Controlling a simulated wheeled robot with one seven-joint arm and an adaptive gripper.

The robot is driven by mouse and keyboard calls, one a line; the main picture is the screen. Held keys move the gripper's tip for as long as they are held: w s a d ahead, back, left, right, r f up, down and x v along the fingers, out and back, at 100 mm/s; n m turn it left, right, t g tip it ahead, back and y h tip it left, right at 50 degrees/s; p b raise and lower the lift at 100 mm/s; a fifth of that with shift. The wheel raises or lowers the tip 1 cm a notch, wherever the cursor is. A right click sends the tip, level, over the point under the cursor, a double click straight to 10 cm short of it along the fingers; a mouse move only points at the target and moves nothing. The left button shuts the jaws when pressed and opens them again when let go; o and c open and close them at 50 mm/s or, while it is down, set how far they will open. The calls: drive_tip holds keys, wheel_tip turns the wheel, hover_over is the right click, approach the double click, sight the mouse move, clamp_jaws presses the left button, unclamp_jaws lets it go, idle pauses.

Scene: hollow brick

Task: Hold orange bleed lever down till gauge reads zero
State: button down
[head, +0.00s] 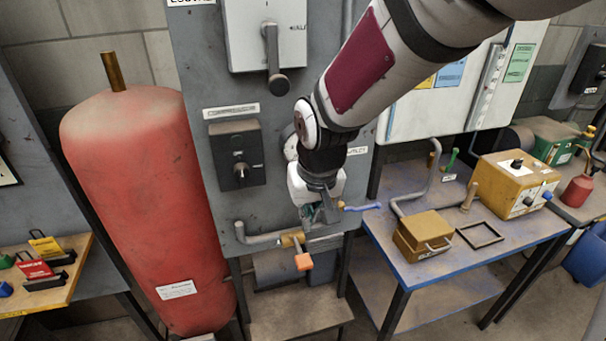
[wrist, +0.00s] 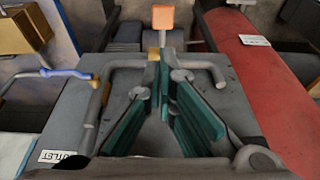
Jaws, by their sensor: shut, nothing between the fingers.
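The orange bleed lever (head: 303,262) sticks out below a brass fitting (head: 292,240) on the pipe at the panel's lower edge. Its orange end (wrist: 163,17) shows at the top of the wrist view, beyond my fingertips. My gripper (head: 316,216) points down in front of the panel, just above the pipe and lever. In the wrist view my green-padded fingers (wrist: 166,72) come together at their tips, with nothing held. They appear apart from the orange end; contact with the lever's base cannot be told. The gauge (head: 291,148) is mostly hidden behind my arm, so its reading cannot be seen.
A blue-handled valve (head: 362,207) sits right of my gripper. A red tank (head: 135,200) stands left of the panel. A blue workbench (head: 385,262) at right carries a yellow box (head: 424,235) and a yellow instrument (head: 514,184). A black switch box (head: 237,155) is on the panel.

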hover_over(305, 256)
wheel_tip(305, 256, down, 10)
drive_tip(key=shift+s+f, duration=0.15)
drive_tip(key=shift+f, duration=0.85)
